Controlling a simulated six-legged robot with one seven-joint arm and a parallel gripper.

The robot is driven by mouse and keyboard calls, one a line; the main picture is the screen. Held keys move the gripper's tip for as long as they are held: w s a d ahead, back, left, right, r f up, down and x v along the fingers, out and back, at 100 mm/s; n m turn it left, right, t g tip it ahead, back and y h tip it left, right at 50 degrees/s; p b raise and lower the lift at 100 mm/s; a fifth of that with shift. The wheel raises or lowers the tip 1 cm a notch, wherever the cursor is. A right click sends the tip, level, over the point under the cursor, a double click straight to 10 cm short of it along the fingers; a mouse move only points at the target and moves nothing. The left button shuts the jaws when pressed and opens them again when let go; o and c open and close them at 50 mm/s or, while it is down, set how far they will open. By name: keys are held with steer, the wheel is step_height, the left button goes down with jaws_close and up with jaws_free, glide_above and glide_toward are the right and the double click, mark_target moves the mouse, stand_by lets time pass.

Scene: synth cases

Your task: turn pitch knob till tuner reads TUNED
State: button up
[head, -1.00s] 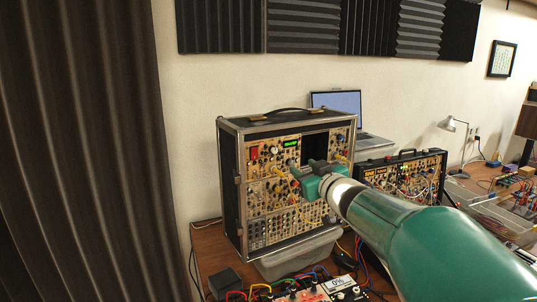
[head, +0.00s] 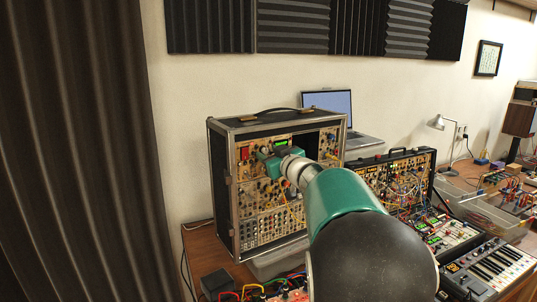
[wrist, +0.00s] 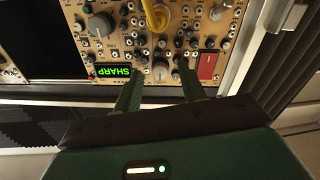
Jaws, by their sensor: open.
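The tuner display (wrist: 110,71) glows green in the wrist view, upside down, and reads SHARP. It also shows as a small green strip in the head view (head: 281,144). A round pale knob (wrist: 160,71) sits right of the display in the wrist view, between the tips of my gripper (wrist: 159,70). Its label is not readable, so I cannot confirm it is the pitch knob. My gripper is open, with one finger on each side of this knob; I cannot tell whether they touch it. In the head view, my gripper (head: 266,155) covers part of the upper panel.
The modular case (head: 223,185) stands on the table. Beside the knob are a yellow cable (wrist: 156,17), a red module (wrist: 207,66) and several small knobs. A laptop (head: 327,102) is behind; a second synth case (head: 432,175) stands to the right.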

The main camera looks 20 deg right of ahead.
steer(key=shift+w, duration=0.45)
jaws_close()
steer(key=shift+n, duration=2.1)
jaws_free()
